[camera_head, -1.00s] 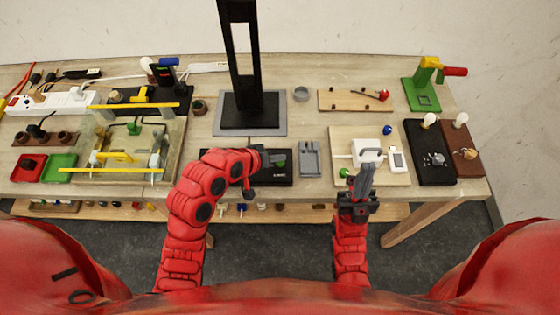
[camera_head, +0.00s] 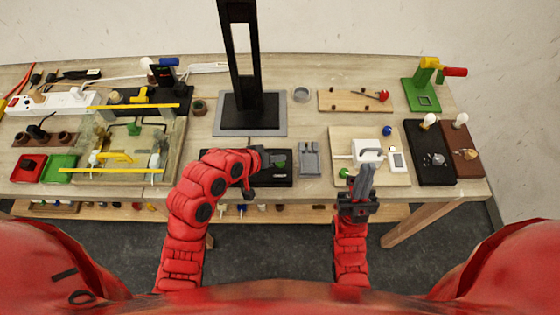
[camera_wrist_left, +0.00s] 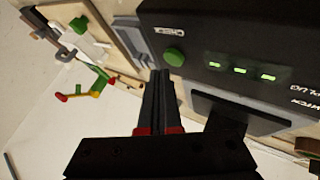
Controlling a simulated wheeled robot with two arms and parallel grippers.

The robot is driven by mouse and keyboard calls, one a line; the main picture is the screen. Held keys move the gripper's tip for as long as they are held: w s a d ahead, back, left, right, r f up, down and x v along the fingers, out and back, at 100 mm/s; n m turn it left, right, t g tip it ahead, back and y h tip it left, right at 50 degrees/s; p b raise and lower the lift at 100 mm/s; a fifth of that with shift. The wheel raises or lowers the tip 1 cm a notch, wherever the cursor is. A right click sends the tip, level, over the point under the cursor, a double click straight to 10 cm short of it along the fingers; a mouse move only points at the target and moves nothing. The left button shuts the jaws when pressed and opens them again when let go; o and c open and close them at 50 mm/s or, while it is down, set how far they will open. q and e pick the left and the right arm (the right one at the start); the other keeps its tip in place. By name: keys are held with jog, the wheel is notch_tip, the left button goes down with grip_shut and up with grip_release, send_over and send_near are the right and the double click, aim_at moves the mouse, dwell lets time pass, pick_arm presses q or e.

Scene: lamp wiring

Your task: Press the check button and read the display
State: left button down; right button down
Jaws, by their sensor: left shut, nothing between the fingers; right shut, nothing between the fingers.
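The black check box (camera_head: 278,181) sits at the table's front, largely behind my left arm in the head view. In the left wrist view its top (camera_wrist_left: 225,35) carries a round green button (camera_wrist_left: 174,57) beside the word CHECK. Three short green bars (camera_wrist_left: 240,70) glow in a row on it, with partly cut-off labels near them. My left gripper (camera_wrist_left: 160,75) is shut and empty, its tips close beside the button; I cannot tell whether they touch the box. In the head view my right gripper (camera_head: 369,166) is shut and empty over the white item on the right board.
A tall black stand (camera_head: 240,70) rises behind the box. A grey holder (camera_head: 309,159) is right of it. The wooden board (camera_head: 400,177) with the white item (camera_head: 367,147) lies under my right gripper. Lamp boards (camera_head: 430,155) stand further right.

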aim_at(278, 165)
pick_arm(q)
jog(key=shift+f, duration=0.1)
dwell(0.6)
jog(key=shift+f+b, duration=0.3)
jog(key=shift+b, duration=0.05)
jog(key=shift+f+b, duration=0.35)
jog(key=shift+f, duration=0.05)
dwell(0.5)
jog(key=shift+r, duration=0.1)
jog(key=shift+r+p, duration=0.45)
jog(key=shift+r, duration=0.3)
jog(key=shift+r+p, duration=1.25)
jog(key=shift+r, duration=1.2)
